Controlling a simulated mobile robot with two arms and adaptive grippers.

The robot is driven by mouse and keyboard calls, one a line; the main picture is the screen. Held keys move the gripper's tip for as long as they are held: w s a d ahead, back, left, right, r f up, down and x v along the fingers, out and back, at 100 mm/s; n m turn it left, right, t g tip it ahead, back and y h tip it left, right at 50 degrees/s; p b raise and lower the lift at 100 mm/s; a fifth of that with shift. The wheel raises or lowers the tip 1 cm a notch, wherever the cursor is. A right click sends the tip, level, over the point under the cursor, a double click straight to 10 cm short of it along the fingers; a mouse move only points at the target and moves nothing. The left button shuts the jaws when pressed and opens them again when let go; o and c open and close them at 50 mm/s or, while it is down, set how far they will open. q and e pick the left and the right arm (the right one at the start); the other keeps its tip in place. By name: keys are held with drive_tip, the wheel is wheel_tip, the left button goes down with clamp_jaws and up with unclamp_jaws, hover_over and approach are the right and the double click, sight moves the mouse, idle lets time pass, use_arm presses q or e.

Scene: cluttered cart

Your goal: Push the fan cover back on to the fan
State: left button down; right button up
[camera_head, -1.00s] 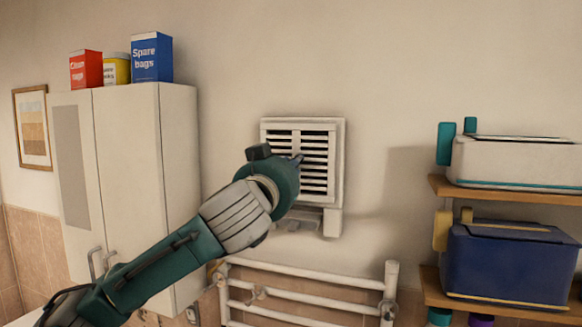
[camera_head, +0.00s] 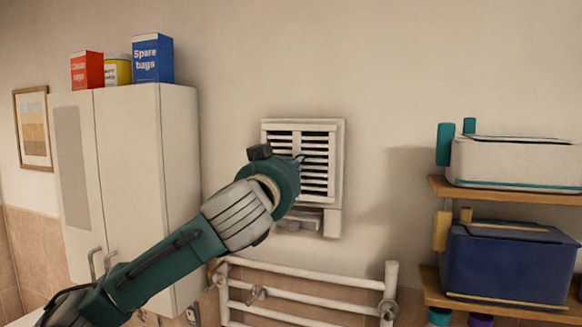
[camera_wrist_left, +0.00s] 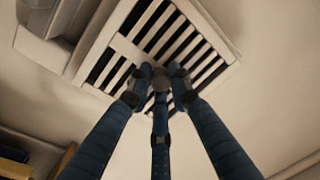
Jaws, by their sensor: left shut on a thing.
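The white slatted fan cover (camera_head: 338,165) is on the wall in the middle of the head view, over the white fan housing (camera_head: 333,222), whose lower part shows beneath it. In the left wrist view, the slatted cover (camera_wrist_left: 125,47) fills the upper middle, seen at a slant. My left gripper (camera_head: 301,158) is at the front of the cover, and my wrist hides part of its left side. In the wrist view its dark fingers (camera_wrist_left: 160,80) are drawn together at the slats, shut on the cover. The exact grip point is hard to see. My right gripper is not in view.
A tall white cabinet (camera_head: 130,180) stands left of the cover, with boxes on top. A white rail (camera_head: 310,275) runs below. Shelves with a white bin (camera_head: 510,160) and a blue bin (camera_head: 508,265) are at right. The wall above the cover is clear.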

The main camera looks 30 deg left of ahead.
use_arm(q)
drive_tip(key=shift+a+r, duration=0.2)
drive_tip(key=shift+r, duration=0.15)
idle(0.3)
drive_tip(key=c, duration=1.5)
unclamp_jaws()
drive_tip(key=shift+w+f, duration=0.1)
drive_tip(key=shift+f, duration=0.15)
drive_tip(key=shift+d, duration=0.15)
